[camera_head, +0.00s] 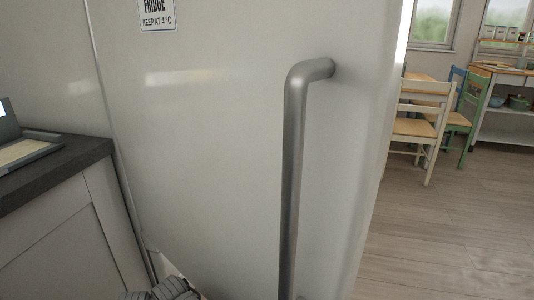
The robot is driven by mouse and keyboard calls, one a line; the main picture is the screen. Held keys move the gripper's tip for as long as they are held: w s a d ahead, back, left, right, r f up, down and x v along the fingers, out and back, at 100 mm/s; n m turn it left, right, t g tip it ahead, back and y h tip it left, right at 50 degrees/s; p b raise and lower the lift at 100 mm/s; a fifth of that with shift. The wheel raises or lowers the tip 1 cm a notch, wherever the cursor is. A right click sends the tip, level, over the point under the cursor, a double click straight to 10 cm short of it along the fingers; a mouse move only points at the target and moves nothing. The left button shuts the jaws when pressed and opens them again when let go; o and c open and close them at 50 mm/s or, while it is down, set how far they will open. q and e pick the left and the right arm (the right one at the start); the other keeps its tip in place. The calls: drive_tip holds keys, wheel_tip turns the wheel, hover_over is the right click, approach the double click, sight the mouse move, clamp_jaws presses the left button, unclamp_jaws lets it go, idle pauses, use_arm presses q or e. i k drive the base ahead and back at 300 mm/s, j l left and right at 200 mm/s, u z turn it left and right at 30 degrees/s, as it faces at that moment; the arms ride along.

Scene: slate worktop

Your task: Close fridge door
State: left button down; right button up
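The white fridge door (215,140) fills the middle of the head view, close to the camera. A sign (157,14) reading "FRIDGE KEEP AT 4 °C" is at its top left. A long grey vertical bar handle (293,170) is on its right part, with nothing gripping it. The door's right edge stands against the open room, and no fridge interior shows. How far the door stands open cannot be told from this view. A grey ribbed part of my arm shows at the bottom edge, left of centre. No gripper fingers are visible.
A dark worktop (60,165) over a pale cabinet (70,235) is at the left, with a device (25,150) on it. Wooden chairs (425,130) and a table stand at the back right, beside a shelf unit (505,120). The wooden floor (450,235) at right is clear.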

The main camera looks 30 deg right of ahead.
sight(253, 136)
drive_tip(key=k+l+u, duration=0.15)
drive_tip(key=k+l, duration=0.2)
drive_tip(key=k+l+u, duration=0.15)
drive_tip(key=k, duration=0.45)
drive_tip(key=k+l, duration=0.15)
drive_tip(key=l, duration=0.15)
drive_tip(key=k+l, duration=0.2)
